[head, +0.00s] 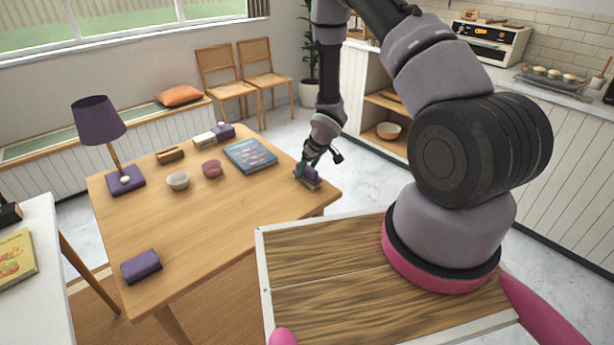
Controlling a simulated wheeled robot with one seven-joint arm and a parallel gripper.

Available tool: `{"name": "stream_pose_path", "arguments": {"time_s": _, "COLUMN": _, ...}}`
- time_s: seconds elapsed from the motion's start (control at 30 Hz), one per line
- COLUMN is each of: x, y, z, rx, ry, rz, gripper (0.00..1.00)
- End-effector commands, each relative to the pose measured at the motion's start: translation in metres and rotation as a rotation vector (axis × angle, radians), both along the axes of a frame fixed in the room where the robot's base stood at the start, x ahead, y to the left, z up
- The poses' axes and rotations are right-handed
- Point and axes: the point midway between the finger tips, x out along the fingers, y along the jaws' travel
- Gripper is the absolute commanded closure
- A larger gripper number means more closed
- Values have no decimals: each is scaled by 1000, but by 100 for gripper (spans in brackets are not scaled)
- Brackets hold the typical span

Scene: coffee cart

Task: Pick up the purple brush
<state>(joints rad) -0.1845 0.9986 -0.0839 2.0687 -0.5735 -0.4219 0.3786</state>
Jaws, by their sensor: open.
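A small purple object (309,174) with a paler grey underside, which looks like the purple brush, lies at the right corner of the wooden table (215,230). My gripper (311,163) reaches down right over it, its teal fingers at or around its top. The gripper is open, but the fingers are small and partly overlap the brush, so I cannot tell whether they touch it.
On the table are a purple lamp (125,178), a brown brush-like block (170,155), a white bowl (178,181), a pink bowl (212,168), a blue book (250,155) and a dark purple case (141,266). The table's middle is clear.

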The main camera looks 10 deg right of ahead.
Motion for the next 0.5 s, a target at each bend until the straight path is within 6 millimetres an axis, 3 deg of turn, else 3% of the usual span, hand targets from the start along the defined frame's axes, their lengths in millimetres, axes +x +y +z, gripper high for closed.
{"name": "stream_pose_path", "arguments": {"time_s": 0.2, "x": 0, "y": 0, "z": 0, "rx": 0, "ry": 0, "rz": 0, "gripper": 30}}
{"name": "stream_pose_path", "arguments": {"time_s": 0.27, "x": 0, "y": 0, "z": 0, "rx": 0, "ry": 0, "rz": 0, "gripper": 49}}
{"name": "stream_pose_path", "arguments": {"time_s": 0.4, "x": 0, "y": 0, "z": 0, "rx": 0, "ry": 0, "rz": 1, "gripper": 100}}
{"name": "stream_pose_path", "arguments": {"time_s": 0.5, "x": 0, "y": 0, "z": 0, "rx": 0, "ry": -1, "rz": 1, "gripper": 100}}
